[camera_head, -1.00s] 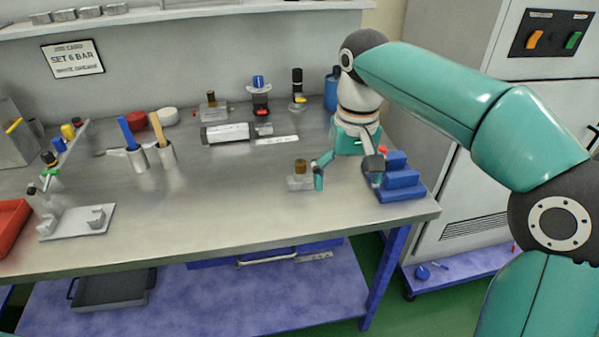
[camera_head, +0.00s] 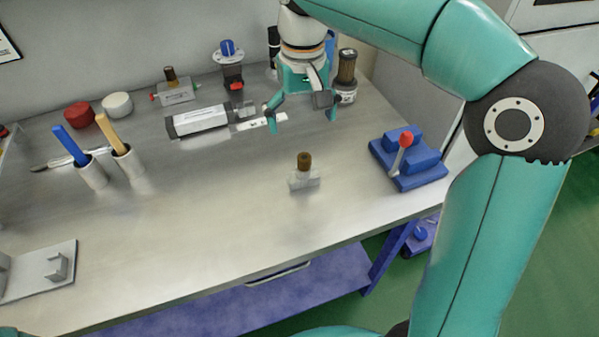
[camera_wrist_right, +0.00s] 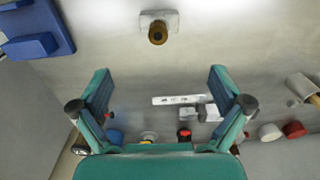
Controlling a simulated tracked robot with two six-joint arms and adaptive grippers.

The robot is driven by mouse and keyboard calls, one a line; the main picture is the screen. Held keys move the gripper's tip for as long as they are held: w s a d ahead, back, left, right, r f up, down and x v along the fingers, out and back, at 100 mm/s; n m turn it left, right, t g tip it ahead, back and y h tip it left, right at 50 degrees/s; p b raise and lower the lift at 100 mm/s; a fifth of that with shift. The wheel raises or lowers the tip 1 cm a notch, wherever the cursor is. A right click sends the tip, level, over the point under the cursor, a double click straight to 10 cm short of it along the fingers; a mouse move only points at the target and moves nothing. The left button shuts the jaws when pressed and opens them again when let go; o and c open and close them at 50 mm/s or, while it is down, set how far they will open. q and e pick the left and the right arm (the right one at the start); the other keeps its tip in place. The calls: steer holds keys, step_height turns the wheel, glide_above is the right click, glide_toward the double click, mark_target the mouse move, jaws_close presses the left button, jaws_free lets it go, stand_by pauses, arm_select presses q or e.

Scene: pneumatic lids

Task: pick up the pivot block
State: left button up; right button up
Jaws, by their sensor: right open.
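A small light-grey block (camera_head: 246,109), which looks like the pivot block, sits at the right end of the silver cylinder, behind a white label strip (camera_head: 262,122). It also shows in the right wrist view (camera_wrist_right: 211,112), between the fingers and nearer the right-hand one. My right gripper (camera_head: 300,114) is open and empty above the back of the bench, to the right of the block and apart from it. Its two spread fingers show in the wrist view (camera_wrist_right: 160,82). My left gripper is not in view.
A brown-topped fitting (camera_head: 304,181) stands in front of my right gripper. A blue base with a red-knobbed lever (camera_head: 402,165) is at right. The front middle of the bench is clear.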

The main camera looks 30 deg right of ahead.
mark_target(305, 155)
steer(key=f, duration=0.8)
steer(key=shift+s+d+f+b, duration=0.25)
steer(key=shift+f+b, duration=0.1)
steer(key=shift+b, duration=0.05)
steer(key=shift+s+a+f, duration=0.1)
steer(key=shift+a+f, duration=0.05)
steer(key=shift+f, duration=1.2)
steer(key=shift+a+f, duration=0.15)
steer(key=shift+f, duration=1.2)
steer(key=c, duration=1.3)
steer(key=shift+r, duration=0.15)
